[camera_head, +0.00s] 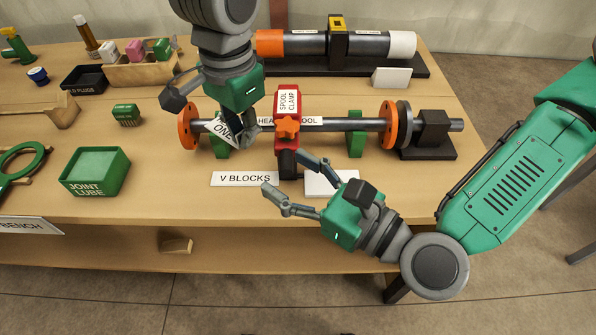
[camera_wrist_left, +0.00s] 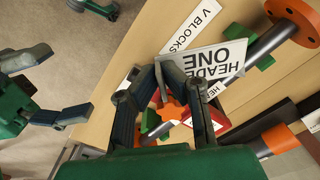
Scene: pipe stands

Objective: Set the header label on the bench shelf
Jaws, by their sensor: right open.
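The header label, a white plate reading "HEADER ONE" in the left wrist view (camera_wrist_left: 218,62), shows tilted and partly covered in the head view (camera_head: 221,131). My left gripper (camera_head: 247,132) is shut on its edge, above the bench in front of the header spool (camera_head: 345,124). Its fingertips meet at the plate's corner in the left wrist view (camera_wrist_left: 158,64). The bench shelf (camera_head: 110,250) is the wooden board below the bench top's front edge. My right gripper (camera_head: 283,172) is open and empty, near the front edge beside the "V BLOCKS" card (camera_head: 244,179).
A red spool clamp (camera_head: 287,105) with an orange knob stands over the spool. A small wooden block (camera_head: 177,245) sits on the shelf. A green joint lube tub (camera_head: 95,172) stands front left. The shelf is bare left of the block.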

